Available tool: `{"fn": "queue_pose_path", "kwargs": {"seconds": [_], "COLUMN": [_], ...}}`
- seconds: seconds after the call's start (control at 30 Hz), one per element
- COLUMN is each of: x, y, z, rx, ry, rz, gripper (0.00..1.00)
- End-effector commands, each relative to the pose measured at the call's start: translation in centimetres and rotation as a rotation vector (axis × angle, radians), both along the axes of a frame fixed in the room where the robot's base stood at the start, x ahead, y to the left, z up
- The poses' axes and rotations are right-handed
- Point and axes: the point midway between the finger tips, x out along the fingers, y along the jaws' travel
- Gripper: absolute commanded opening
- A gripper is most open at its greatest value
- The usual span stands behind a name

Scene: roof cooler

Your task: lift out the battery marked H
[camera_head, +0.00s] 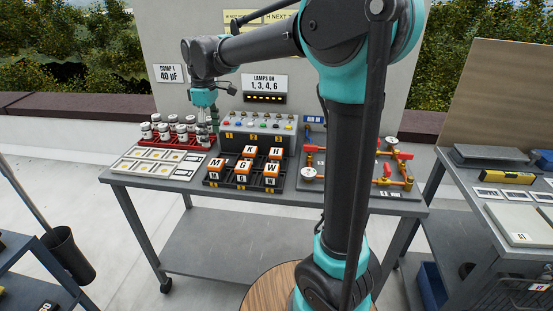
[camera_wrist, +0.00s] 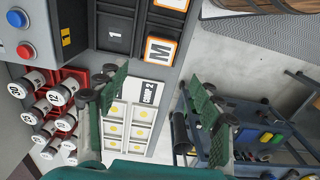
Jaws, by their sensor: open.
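The battery marked H (camera_head: 275,154) is an orange block with a white top, in the back row of a dark rack (camera_head: 212,182) on the middle table, at the right of the battery marked N (camera_head: 249,151). Batteries M (camera_head: 216,166), G (camera_head: 243,168) and W (camera_head: 270,169) sit in front. My gripper (camera_head: 209,122) is up and left of the rack, near the red tray, apart from H. In the wrist view my gripper (camera_wrist: 158,105) is open and empty. That view shows battery M (camera_wrist: 160,50) at the top; no H is legible there.
A red tray (camera_head: 185,142) of white-topped cylinders and a card board (camera_head: 160,164) lie left of the rack. A grey button box (camera_head: 258,132) stands behind it. A pipe panel (camera_head: 395,200) with red valves is at the right. My arm crosses in front of the panel.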

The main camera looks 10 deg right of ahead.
Motion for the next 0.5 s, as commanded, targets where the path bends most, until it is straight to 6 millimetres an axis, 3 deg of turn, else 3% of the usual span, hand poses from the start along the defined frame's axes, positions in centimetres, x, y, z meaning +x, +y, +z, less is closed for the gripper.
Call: {"fn": "queue_pose_path", "kwargs": {"seconds": [0.17, 0.5], "x": [1.0, 3.2], "y": [-3.0, -16.9], "z": [0.8, 4.6], "rx": [0.0, 0.0], "ry": [0.0, 0.0], "rz": [-0.005, 0.006], "gripper": [0.59, 0.59]}}
